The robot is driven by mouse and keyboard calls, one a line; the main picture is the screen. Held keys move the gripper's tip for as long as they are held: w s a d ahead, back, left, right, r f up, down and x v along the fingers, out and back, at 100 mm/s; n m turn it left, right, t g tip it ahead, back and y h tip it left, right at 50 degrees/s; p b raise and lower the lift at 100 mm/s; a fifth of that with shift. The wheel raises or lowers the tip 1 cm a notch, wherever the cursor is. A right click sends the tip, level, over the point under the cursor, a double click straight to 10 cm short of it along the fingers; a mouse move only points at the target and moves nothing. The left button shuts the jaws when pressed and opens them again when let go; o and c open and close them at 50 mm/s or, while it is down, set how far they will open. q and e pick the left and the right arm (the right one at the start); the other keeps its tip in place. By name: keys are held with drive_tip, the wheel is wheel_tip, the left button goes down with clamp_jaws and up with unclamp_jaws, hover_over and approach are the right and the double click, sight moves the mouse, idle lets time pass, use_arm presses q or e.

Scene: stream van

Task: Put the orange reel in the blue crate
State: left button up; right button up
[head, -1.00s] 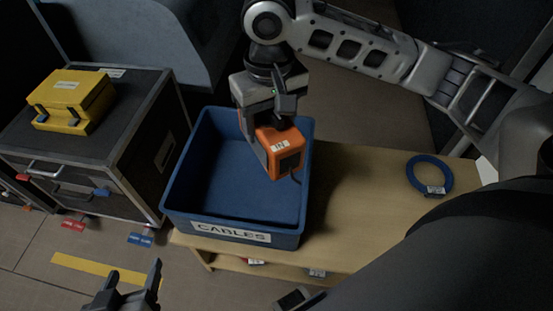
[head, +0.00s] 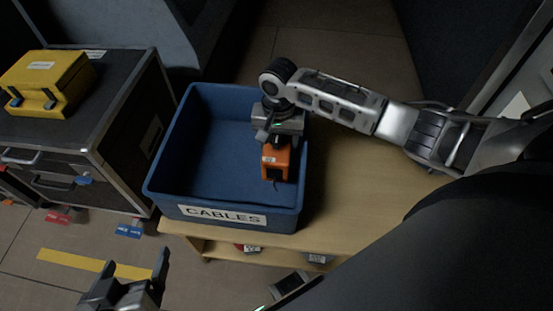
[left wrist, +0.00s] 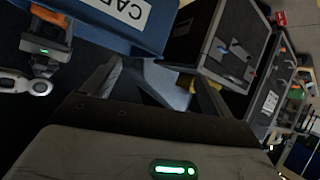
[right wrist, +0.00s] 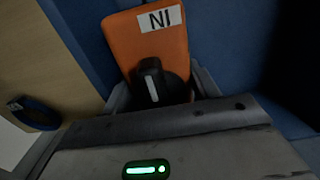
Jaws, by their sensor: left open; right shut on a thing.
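The orange reel (head: 276,164) is held by my right gripper (head: 277,142), which is shut on it. The reel is inside the outline of the blue crate (head: 168,160), near its right wall; whether it touches the crate floor cannot be told. The crate bears a "CABLES" label and stands on a wooden bench. In the right wrist view the reel (right wrist: 150,42) fills the space ahead of the fingers, with blue crate wall around it. My left gripper (head: 135,282) is open and empty, low in the head view, in front of the crate. The left wrist view shows it pointing away from the crate (left wrist: 110,20).
The wooden bench (head: 350,190) is bare to the right of the crate. A black case (head: 100,120) with a yellow box (head: 48,82) on top stands at the left.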

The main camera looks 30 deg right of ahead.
drive_tip(key=shift+f, duration=1.2)
wheel_tip(320, 180, down, 4)
drive_tip(key=shift+r+b, duration=0.2)
drive_tip(key=shift+b, duration=0.7)
drive_tip(key=shift+f, duration=0.1)
use_arm(q)
drive_tip(key=shift+g, duration=0.5)
drive_tip(key=f, duration=0.3)
drive_tip(key=w+f, duration=0.1)
drive_tip(key=shift+d+f, duration=0.15)
drive_tip(key=shift+d, duration=0.25)
drive_tip(key=shift+s+r, duration=0.1)
drive_tip(key=shift+r, duration=0.1)
use_arm(e)
drive_tip(key=o, duration=1)
drive_tip(key=shift+f, duration=0.1)
drive_tip(key=shift+c, duration=0.2)
